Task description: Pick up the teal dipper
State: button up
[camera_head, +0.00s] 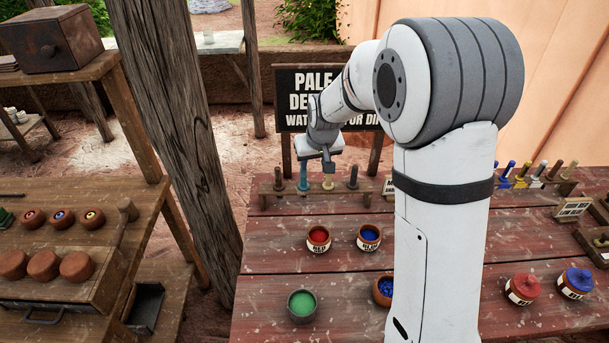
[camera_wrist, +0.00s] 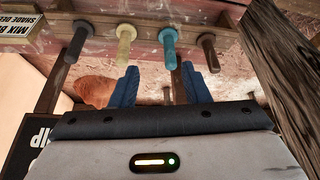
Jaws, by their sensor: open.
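The teal dipper (camera_head: 303,176) stands upright in a wooden rack at the back of the red table. It also shows in the wrist view (camera_wrist: 169,46), beyond my fingertips and within the span between my two blue fingers. My gripper (camera_wrist: 160,78) is open with nothing between the fingers. In the head view my gripper (camera_head: 326,162) hangs just above the rack, near the teal and cream dippers. It looks apart from the teal dipper, though the exact gap is hard to tell. The lower end of the dipper is hidden by the rack.
A cream dipper (camera_wrist: 125,44) and a brown dipper (camera_wrist: 208,50) flank the teal one closely; a dark dipper (camera_wrist: 78,42) stands farther along. A sign (camera_head: 292,90) rises behind the rack. Red (camera_head: 318,238) and blue (camera_head: 369,236) pots stand in front. A wooden post (camera_head: 185,130) is left.

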aim_at(303, 174)
jog(key=shift+w+a+f+p, duration=0.5)
jog(key=shift+w+f, duration=0.5)
jog(key=shift+f, duration=0.65)
jog(key=shift+w+a+f+p, duration=0.45)
jog(key=shift+w+f, duration=0.5)
jog(key=shift+f, duration=0.75)
jog(key=shift+w+a+f+p, duration=0.45)
jog(key=shift+w+f, duration=0.55)
jog(key=shift+f, duration=0.65)
jog(key=shift+a, duration=0.1)
jog(key=shift+c, duration=0.4)
grip_shut()
